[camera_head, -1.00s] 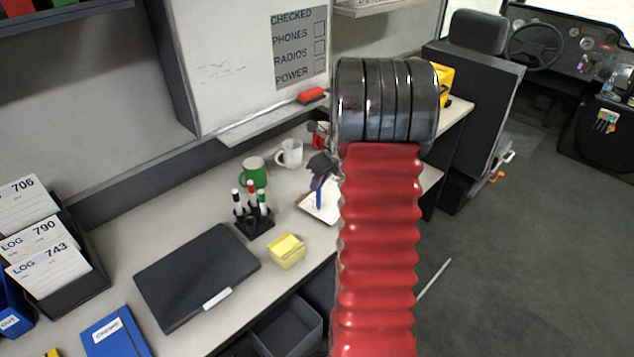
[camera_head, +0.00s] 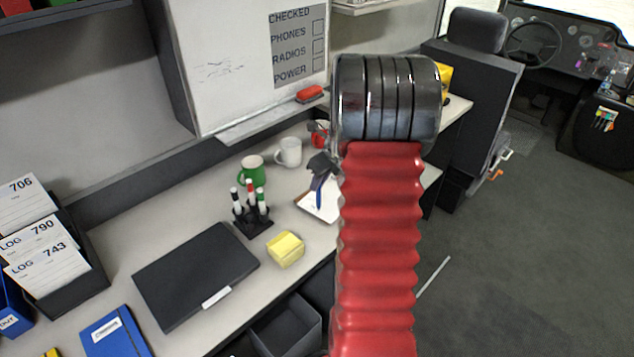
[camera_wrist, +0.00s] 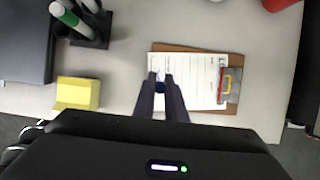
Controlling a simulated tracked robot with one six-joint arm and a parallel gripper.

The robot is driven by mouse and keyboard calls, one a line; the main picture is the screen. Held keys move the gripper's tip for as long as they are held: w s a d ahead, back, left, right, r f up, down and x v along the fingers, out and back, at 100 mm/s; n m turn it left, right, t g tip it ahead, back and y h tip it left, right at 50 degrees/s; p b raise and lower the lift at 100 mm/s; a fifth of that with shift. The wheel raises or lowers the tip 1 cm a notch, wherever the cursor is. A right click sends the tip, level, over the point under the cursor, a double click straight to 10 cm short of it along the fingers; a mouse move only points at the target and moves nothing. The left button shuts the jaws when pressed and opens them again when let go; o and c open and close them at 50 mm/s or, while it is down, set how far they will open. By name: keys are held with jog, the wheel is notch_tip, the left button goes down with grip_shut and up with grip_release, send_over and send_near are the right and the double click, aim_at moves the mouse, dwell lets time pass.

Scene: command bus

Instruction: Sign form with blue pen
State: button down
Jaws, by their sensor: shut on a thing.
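The form is a white sheet on a brown clipboard (camera_wrist: 160,47) with a metal and red-yellow clip, lying on the desk in the wrist view. In the head view, the form (camera_head: 330,205) is partly hidden behind my red arm. My gripper (camera_wrist: 161,80) is over the left half of the form, its two fingers close together. It is shut on the blue pen (camera_wrist: 160,86), which shows as a dark blue spot between the fingers. In the head view the blue pen (camera_head: 318,198) hangs down below my gripper (camera_head: 322,168) over the clipboard. I cannot tell whether its tip touches the paper.
A yellow sticky-note block (camera_head: 285,249), a black marker holder (camera_head: 252,220) and a dark closed laptop (camera_head: 197,277) stand left of the clipboard. A green mug (camera_head: 252,172) and a white mug (camera_head: 289,152) stand behind. The desk's front edge is close to the clipboard.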

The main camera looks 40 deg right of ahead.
jog(key=shift+s+d, duration=0.35)
jog(key=shift+s, duration=0.25)
dwell(1.3)
jog(key=shift+s+a, duration=0.15)
jog(key=shift+s, duration=0.5)
dwell(1.2)
jog(key=shift+r, duration=0.15)
jog(key=shift+r, duration=2.4)
